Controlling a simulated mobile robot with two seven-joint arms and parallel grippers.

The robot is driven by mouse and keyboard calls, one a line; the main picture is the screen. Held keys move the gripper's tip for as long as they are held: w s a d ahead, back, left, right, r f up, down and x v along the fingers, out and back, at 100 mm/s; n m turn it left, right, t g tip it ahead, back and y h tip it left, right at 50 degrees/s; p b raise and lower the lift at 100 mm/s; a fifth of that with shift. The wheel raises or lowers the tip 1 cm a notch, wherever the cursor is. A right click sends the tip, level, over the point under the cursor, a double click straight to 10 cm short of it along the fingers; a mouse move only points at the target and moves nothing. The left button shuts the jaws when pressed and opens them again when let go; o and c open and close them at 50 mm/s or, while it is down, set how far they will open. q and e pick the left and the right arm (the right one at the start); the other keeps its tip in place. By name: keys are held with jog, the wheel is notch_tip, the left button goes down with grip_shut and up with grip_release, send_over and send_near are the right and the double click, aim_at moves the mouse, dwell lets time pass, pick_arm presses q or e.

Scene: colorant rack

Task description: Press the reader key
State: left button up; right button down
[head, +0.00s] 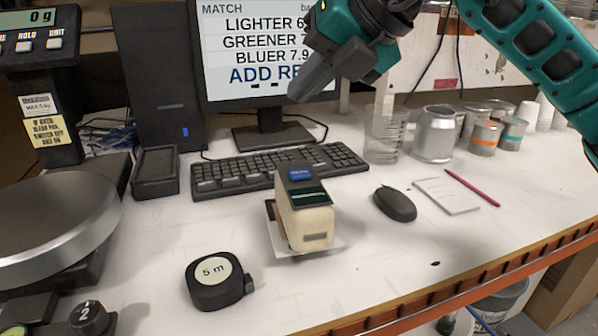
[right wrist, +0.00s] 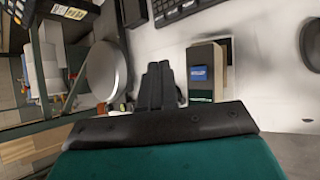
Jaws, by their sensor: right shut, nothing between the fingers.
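The reader (head: 303,218) is a cream block with a dark top, standing on a white plate on the table. Its blue key (head: 300,174) is on top, at the end toward the keyboard. In the right wrist view the blue key (right wrist: 199,73) shows to the right of the fingertips. My right gripper (head: 300,92) is shut and empty, in the air above and behind the reader, in front of the monitor. It is apart from the key. In the right wrist view its fingers (right wrist: 158,75) lie together. My left gripper is not in view.
A keyboard (head: 278,168) lies behind the reader, and a mouse (head: 395,204) is at its right. A tape measure (head: 216,282) sits in front left. A scale (head: 50,222) stands at the left. A glass beaker (head: 384,135) and metal cans stand back right.

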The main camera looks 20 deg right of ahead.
jog(key=b, duration=0.5)
send_over(306, 173)
notch_tip(306, 173, down, 8)
jog(key=shift+s+r, duration=0.1)
jog(key=shift+f+b, duration=0.4)
jog(key=shift+b, duration=0.1)
jog(key=shift+r, duration=0.1)
dwell(0.9)
jog(key=shift+f+b, duration=0.5)
jog(key=shift+b, duration=0.05)
